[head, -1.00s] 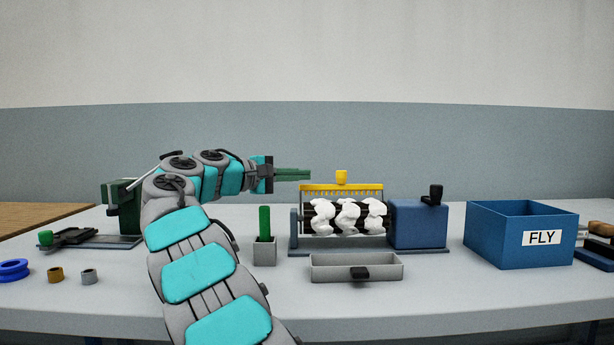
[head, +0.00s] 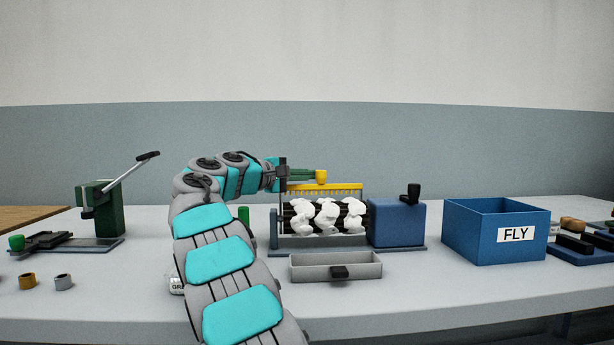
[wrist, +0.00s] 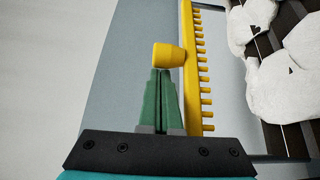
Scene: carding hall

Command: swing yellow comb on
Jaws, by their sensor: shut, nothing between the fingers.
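The yellow comb (head: 340,188) is a toothed bar along the top of the carding machine, with its teeth toward the fibre-covered roller (head: 326,216). A yellow knob (head: 321,176) stands on the bar. In the wrist view the knob (wrist: 169,55) sits at the fingertips, left of the comb bar (wrist: 193,70). My gripper (head: 308,175) has green fingers closed together, with nothing between them. In the wrist view the gripper (wrist: 160,75) has its tips right at the knob; I cannot tell whether they touch it.
A grey tray (head: 310,268) with a black handle stands in front of the machine. A blue motor box (head: 396,224) with a black lever and a blue FLY bin (head: 480,238) stand to the right. A green lever press (head: 112,212) is at left.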

